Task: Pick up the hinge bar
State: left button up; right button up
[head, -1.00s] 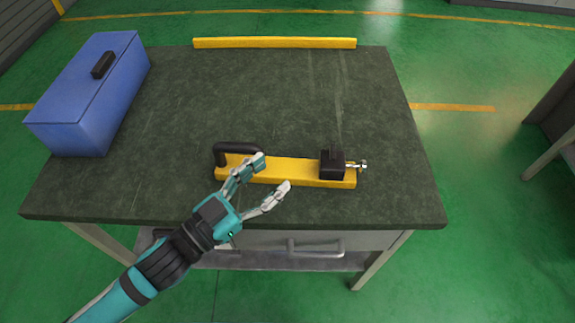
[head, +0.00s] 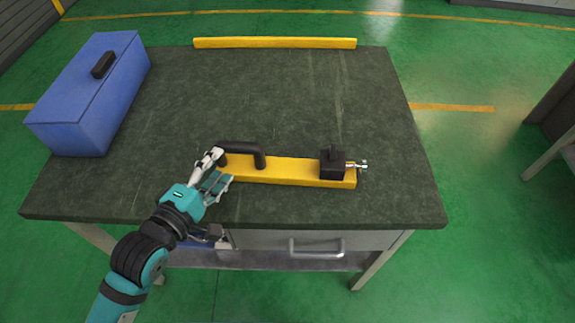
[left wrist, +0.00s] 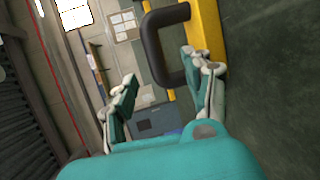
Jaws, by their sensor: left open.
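The hinge bar (head: 290,171) is a yellow bar lying near the front edge of the dark workbench. It has a black arched handle (head: 243,149) at its left end and a black block (head: 332,165) with a metal bolt at its right end. My left gripper (head: 219,166) is open at the bar's left end, beside the handle. In the left wrist view the handle (left wrist: 154,45) and part of the yellow bar (left wrist: 208,30) show past the open fingers (left wrist: 158,66). Whether a finger touches the bar is unclear. My right gripper is not in view.
A blue toolbox (head: 75,105) stands at the bench's left. Another yellow bar (head: 275,43) lies along the far edge. The bench top (head: 270,100) between is clear. A drawer with a metal handle (head: 316,250) is under the front edge.

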aim_at(229, 149)
pick_arm(q)
jog(key=x, duration=0.7)
jog(key=shift+w+r, duration=0.2)
grip_shut()
jog(key=shift+a, duration=0.1)
dwell(0.7)
jog(key=shift+r, duration=0.25)
